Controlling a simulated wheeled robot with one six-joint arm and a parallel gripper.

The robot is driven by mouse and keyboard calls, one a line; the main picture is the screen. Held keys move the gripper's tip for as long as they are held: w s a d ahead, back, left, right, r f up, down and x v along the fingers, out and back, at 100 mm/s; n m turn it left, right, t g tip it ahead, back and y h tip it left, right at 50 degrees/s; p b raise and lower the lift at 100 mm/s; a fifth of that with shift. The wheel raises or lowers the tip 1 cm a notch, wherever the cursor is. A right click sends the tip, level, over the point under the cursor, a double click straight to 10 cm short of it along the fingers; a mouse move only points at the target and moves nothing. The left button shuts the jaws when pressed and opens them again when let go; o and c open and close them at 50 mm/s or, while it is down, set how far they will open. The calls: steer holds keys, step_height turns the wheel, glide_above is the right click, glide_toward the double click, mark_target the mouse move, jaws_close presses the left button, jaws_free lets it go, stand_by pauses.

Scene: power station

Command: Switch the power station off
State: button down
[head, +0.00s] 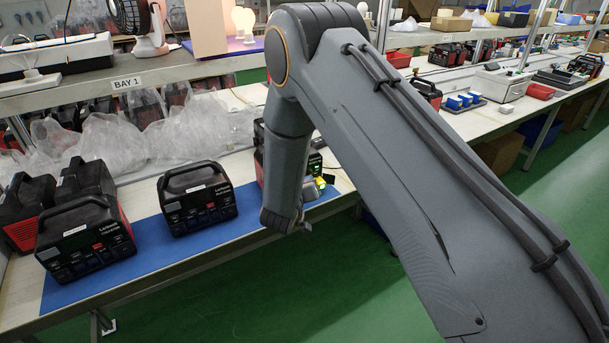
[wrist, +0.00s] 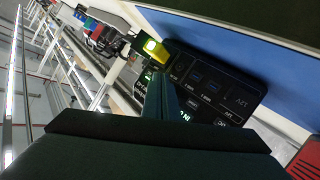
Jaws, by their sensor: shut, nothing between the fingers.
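The power station (head: 316,162) at the right end of the blue mat is mostly hidden behind my arm in the head view. In the wrist view its black front panel (wrist: 215,92) fills the middle right, tilted, with labelled ports and a small green glow near my fingers. My gripper (wrist: 160,92) is shut and empty, its fingers over the left part of the panel. I cannot tell whether they touch it. They hide part of the panel, and I cannot make out the power switch. A yellow plug-like piece with a bright light (wrist: 152,47) is at the panel's end.
Two more black power stations stand on the blue mat (head: 150,247), one in the middle (head: 197,200) and one at the left (head: 85,240). Others stand behind the left one. Clear plastic bags (head: 110,140) lie behind. A shelf marked BAY 1 overhangs the bench. Green floor lies in front.

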steer(key=shift+w+a, duration=0.1)
stand_by(0.3)
steer(key=shift+w+a, duration=0.15)
steer(key=shift+w, duration=0.1)
steer(key=shift+w+a+b, duration=0.15)
steer(key=shift+w+b, duration=0.15)
steer(key=shift+w, duration=0.05)
stand_by(0.7)
steer(key=shift+s, duration=0.15)
steer(key=shift+s+d+p, duration=0.4)
steer(key=shift+s+p, duration=0.05)
steer(key=shift+s, duration=0.15)
steer(key=s+d+p, duration=0.2)
steer(key=s+d, duration=0.1)
steer(key=s, duration=0.2)
steer(key=shift+s+p, duration=0.15)
steer(key=shift+p, duration=0.2)
stand_by(0.5)
